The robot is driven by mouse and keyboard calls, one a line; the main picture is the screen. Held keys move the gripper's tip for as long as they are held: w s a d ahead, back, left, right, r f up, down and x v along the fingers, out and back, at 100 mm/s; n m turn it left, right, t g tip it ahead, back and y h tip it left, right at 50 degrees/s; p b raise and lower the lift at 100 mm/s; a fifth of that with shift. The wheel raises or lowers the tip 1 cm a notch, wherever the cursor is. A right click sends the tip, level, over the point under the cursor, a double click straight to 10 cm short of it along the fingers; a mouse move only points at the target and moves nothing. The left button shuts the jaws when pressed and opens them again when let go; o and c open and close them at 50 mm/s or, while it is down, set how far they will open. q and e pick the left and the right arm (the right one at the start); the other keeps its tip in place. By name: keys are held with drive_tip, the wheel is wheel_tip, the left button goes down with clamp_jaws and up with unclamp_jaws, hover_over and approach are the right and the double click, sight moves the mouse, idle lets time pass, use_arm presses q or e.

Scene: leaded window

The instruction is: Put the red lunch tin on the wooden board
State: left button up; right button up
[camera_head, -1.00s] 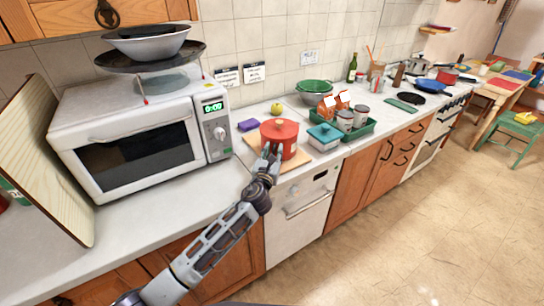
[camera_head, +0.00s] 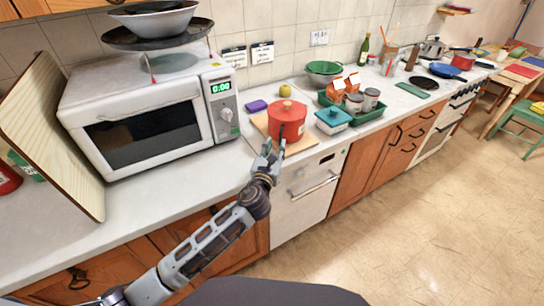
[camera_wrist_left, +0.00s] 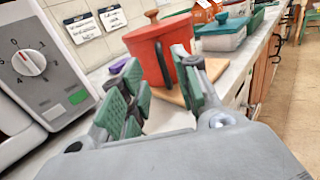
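The red lunch tin (camera_head: 288,119), a round pot-like tin with a lid and knob, stands upright on the wooden board (camera_head: 260,123) on the counter. The tin also shows in the left wrist view (camera_wrist_left: 145,45), with a dark handle on its side facing me. A strip of the board (camera_wrist_left: 172,96) shows below it. My left gripper (camera_head: 268,150) is at the board's front edge, just in front of the tin. In the wrist view its green-padded fingers (camera_wrist_left: 160,85) are apart, with nothing held between them. My right gripper is not in view.
A white microwave (camera_head: 150,115) stands left of the board. A purple sponge (camera_head: 257,106) and a yellow fruit (camera_head: 285,90) lie behind it. A teal-lidded container (camera_head: 333,121) and a green tray (camera_head: 370,116) with jars stand close on the right.

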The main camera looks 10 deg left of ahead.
use_arm(q)
drive_tip(key=s, duration=0.4)
drive_tip(key=shift+a, duration=0.3)
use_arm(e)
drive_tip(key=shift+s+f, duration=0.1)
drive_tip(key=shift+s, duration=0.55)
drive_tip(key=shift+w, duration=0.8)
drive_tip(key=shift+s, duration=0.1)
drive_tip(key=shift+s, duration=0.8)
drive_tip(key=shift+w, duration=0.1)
